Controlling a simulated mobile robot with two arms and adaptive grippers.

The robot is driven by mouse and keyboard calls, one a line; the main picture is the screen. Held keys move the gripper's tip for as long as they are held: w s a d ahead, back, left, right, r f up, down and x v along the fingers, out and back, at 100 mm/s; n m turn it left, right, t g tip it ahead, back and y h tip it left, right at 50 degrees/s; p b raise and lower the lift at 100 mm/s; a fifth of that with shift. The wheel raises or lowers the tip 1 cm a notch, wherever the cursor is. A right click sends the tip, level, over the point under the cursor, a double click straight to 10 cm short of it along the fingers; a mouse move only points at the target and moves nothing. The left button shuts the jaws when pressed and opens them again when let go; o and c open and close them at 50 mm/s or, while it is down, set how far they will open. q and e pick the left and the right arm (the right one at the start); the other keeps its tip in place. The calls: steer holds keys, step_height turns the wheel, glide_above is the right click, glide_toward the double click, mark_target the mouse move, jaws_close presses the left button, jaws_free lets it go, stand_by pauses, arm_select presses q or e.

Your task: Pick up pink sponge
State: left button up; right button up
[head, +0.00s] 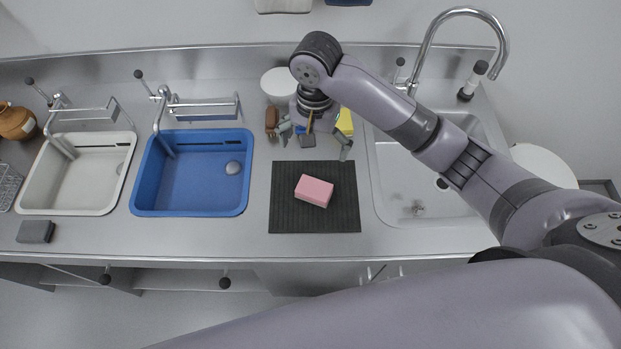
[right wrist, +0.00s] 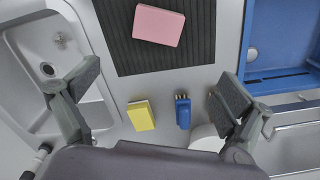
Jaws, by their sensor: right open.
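A pink sponge (head: 314,191) lies flat on a black ribbed mat (head: 285,215) in the middle of the counter. In the right wrist view the pink sponge (right wrist: 158,25) is at the top, beyond the fingertips. My right gripper (head: 317,143) is over the counter just behind the mat, apart from the sponge. In the right wrist view my right gripper (right wrist: 152,85) is wide open with nothing between its fingers. My left gripper is not in view.
A yellow sponge (right wrist: 141,115) and a blue brush (right wrist: 182,111) lie behind the mat, below my right gripper. A blue basin (head: 200,205) and a white basin (head: 65,205) are at left. A metal sink (head: 450,215) with a tall faucet (head: 425,45) is at right. A grey block (head: 36,232) lies front left.

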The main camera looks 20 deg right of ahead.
steer(key=p, duration=0.2)
glide_above(314, 188)
steer(key=f, duration=0.7)
steer(key=shift+w+d, duration=0.25)
steer(key=f, duration=0.2)
steer(key=shift+w+f, duration=0.2)
steer(key=shift+f, duration=0.2)
steer(key=shift+s+a+f+p, duration=0.1)
steer(key=shift+f+p, duration=0.1)
steer(key=shift+f, duration=0.2)
steer(key=shift+s+f+p, duration=0.1)
steer(key=shift+f+p, duration=0.05)
steer(key=shift+f, duration=0.25)
steer(key=f, duration=0.2)
steer(key=f+p, duration=0.1)
steer(key=shift+s+a+f, duration=0.1)
steer(key=shift+s+f, duration=0.2)
steer(key=shift+f, duration=0.45)
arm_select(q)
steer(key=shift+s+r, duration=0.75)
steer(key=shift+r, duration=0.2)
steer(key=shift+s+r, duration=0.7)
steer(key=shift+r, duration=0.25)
arm_select(e)
steer(key=c, duration=1.2)
steer(key=shift+o, duration=0.2)
